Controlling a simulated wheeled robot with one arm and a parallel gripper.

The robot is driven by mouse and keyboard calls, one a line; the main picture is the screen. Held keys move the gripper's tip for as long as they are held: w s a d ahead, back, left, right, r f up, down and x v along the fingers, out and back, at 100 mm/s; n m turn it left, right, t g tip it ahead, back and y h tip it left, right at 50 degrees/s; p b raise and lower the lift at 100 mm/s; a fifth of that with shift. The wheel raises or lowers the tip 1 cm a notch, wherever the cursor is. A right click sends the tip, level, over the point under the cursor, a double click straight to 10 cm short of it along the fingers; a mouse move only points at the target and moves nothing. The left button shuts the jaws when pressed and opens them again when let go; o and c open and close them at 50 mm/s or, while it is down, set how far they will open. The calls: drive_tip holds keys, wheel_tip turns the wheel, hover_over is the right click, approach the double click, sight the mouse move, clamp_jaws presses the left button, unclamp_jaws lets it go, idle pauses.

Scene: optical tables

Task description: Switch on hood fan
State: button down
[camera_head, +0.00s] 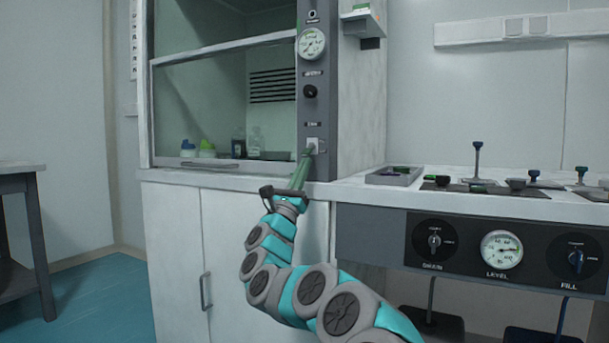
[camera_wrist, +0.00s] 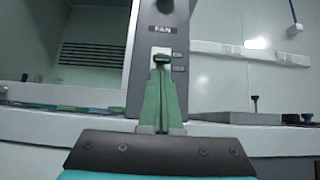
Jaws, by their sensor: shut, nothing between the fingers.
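The fume hood (camera_head: 222,45) stands at the left with a grey control post (camera_head: 318,90) on its right side. Low on the post is a light switch plate (camera_head: 313,144). In the wrist view the plate (camera_wrist: 160,52) sits under a label reading FAN (camera_wrist: 162,29). My gripper (camera_head: 306,154) is shut and empty, its green fingers pointing at the plate. In the wrist view the fingertips (camera_wrist: 160,62) overlap the lower part of the plate and a dark piece there. I cannot tell whether they touch it, nor which way the switch is set.
A black knob (camera_head: 310,91) and a round gauge (camera_head: 312,43) sit higher on the post. Bottles (camera_head: 238,143) stand inside the hood behind the sash. To the right is a counter with a tray (camera_head: 394,176), valve handles and a DRAIN/LEVEL/FILL panel (camera_head: 470,250).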

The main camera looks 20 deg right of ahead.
drive_tip(key=shift+r, duration=0.1)
idle(0.3)
drive_tip(key=shift+s+a+r+y+p, duration=0.1)
drive_tip(key=shift+s+a+y+p, duration=0.05)
drive_tip(key=shift+y+p, duration=0.3)
drive_tip(key=shift+s+a+r+g+y+p, duration=0.15)
drive_tip(key=shift+a+r+g+y+p, duration=0.15)
drive_tip(key=shift+g+p, duration=0.4)
drive_tip(key=shift+d, duration=0.1)
